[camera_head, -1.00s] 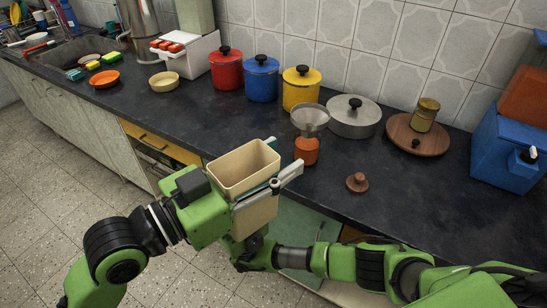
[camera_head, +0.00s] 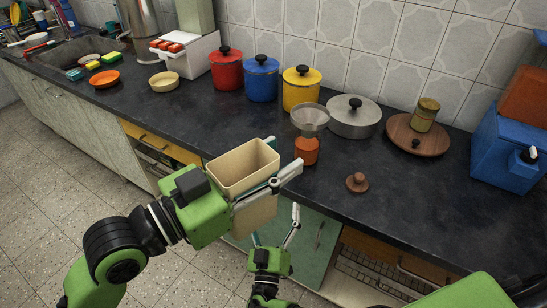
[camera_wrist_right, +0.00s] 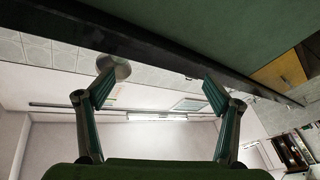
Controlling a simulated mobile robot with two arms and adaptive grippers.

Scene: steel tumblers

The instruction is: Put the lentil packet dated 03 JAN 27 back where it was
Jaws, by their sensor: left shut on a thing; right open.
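No lentil packet or date print can be made out in either view. My left gripper (camera_head: 285,154) is shut on a cream open-topped container (camera_head: 252,213), holding it upright in front of the counter's edge. The container looks empty from here, though its bottom is not fully visible. My right gripper (camera_head: 275,222) is open and empty, just right of and below the container, in front of a green cabinet door (camera_head: 310,255). In the right wrist view its spread fingers (camera_wrist_right: 158,80) have nothing between them.
Near the counter's (camera_head: 400,200) edge stand an orange jar (camera_head: 306,151) with a steel funnel (camera_head: 310,118) above it and a brown knobbed lid (camera_head: 357,183). Behind are red, blue and yellow canisters (camera_head: 300,92), a steel pot (camera_head: 352,118) and a wooden board (camera_head: 404,138).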

